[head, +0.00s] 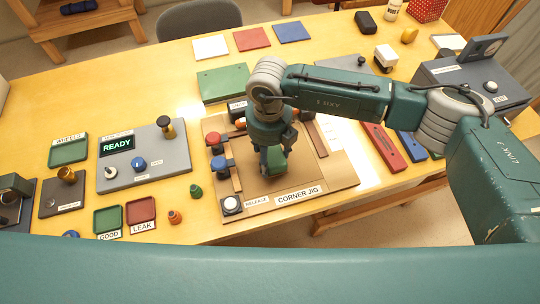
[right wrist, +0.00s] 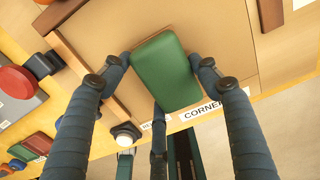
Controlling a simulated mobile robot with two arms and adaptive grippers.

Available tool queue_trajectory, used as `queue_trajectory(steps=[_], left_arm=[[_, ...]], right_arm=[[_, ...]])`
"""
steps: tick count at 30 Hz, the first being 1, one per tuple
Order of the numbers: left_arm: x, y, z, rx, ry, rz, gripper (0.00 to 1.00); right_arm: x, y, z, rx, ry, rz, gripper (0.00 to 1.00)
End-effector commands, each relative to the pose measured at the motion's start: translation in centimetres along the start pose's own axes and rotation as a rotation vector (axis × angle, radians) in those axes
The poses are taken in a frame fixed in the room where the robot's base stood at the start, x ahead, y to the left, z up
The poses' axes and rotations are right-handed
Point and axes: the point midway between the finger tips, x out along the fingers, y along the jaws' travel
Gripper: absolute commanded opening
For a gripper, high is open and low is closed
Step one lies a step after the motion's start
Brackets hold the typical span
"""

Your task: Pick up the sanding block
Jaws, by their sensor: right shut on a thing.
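The sanding block appears to be the green block with rounded edges between the fingers of my right gripper (right wrist: 163,75) in the right wrist view; its top face (right wrist: 165,65) is plain green. The fingers are closed on its two sides. In the head view my right gripper (head: 272,163) points down over the corner jig board (head: 335,180), and the block is mostly hidden by it. I cannot tell whether the block touches the board. My left gripper is not in view.
On the left are a grey panel (head: 170,165) reading READY, a green wheels tray (head: 68,151), and the good (head: 107,219) and leak (head: 141,208) trays. A red bar (head: 384,148) lies right of the jig. A white-topped button (head: 231,204) sits at the jig's front left corner.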

Motion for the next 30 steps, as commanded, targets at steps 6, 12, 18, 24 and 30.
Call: queue_trajectory(steps=[6,12,18,24,30], left_arm=[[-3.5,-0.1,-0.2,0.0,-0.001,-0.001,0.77],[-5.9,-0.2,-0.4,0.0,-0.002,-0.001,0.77],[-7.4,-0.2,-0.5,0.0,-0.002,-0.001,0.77],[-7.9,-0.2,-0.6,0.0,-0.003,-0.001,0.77],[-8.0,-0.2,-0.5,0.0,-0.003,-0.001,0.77]], right_arm=[[-6.5,0.0,0.1,-0.001,-0.005,0.001,0.33],[-12.2,0.0,0.1,0.0,-0.005,0.0,0.33],[-16.4,0.0,0.1,0.0,-0.003,0.0,0.32],[-18.3,0.0,0.0,0.0,-0.002,0.0,0.32],[-18.6,0.0,0.0,0.0,-0.001,0.0,0.32]])
